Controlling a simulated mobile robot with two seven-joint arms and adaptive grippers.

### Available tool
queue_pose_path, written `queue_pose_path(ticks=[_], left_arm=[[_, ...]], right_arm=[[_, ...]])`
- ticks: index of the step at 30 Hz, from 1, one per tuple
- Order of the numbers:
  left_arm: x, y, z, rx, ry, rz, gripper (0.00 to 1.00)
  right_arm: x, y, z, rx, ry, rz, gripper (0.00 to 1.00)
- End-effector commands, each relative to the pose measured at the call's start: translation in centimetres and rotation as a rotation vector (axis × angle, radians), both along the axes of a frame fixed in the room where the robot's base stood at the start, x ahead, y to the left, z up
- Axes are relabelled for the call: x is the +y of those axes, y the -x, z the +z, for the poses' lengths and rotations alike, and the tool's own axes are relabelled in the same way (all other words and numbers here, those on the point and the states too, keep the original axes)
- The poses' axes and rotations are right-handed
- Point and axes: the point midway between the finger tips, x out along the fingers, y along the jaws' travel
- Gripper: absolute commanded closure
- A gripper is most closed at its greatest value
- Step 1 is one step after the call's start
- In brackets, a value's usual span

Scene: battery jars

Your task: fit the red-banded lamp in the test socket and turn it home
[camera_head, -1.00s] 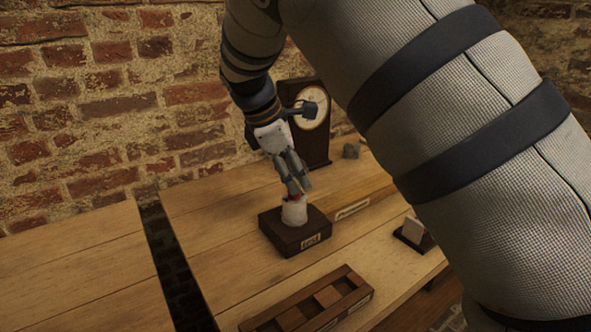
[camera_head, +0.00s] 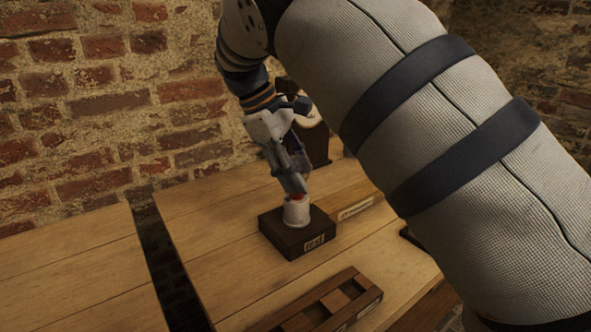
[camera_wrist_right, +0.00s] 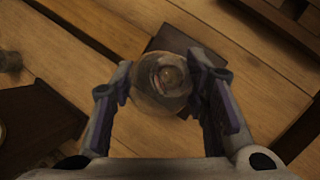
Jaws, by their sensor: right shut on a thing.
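The red-banded lamp shows as a small red strip (camera_head: 298,197) just under my right gripper's fingertips in the head view. In the right wrist view its round glass (camera_wrist_right: 163,80) lies between the two fingers. My right gripper (camera_head: 294,187) points down and is shut on the lamp. The lamp is at the mouth of the white test socket (camera_head: 297,213), roughly upright; how deep it sits is hidden. The socket stands on a dark wooden block (camera_head: 286,236) with a "test" label. My left gripper is not in view.
A dark wooden rack (camera_head: 355,311) with compartments lies at the table's front. A wooden strip with a label (camera_head: 355,209) lies right of the socket. A dark clock (camera_head: 318,144) stands behind, partly covered by my arm. The table (camera_head: 215,240) left of the block is bare.

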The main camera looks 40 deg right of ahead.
Motion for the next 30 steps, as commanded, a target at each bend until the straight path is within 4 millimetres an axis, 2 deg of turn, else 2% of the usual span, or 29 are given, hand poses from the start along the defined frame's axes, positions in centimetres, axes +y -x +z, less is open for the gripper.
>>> queue_pose_path(ticks=[5,18,27,30], left_arm=[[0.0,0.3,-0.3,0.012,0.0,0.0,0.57],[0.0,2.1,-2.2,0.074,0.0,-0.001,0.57],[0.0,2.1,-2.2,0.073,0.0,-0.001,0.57],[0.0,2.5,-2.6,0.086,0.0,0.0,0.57]], right_arm=[[0.0,0.0,-0.4,0.006,-0.004,-0.045,0.86],[0.0,-0.1,-0.5,0.006,-0.002,-0.53,0.86],[0.1,0.0,-0.2,0.006,-0.002,-0.568,0.86],[-0.1,-0.1,-0.5,0.008,-0.002,-0.714,0.86]])
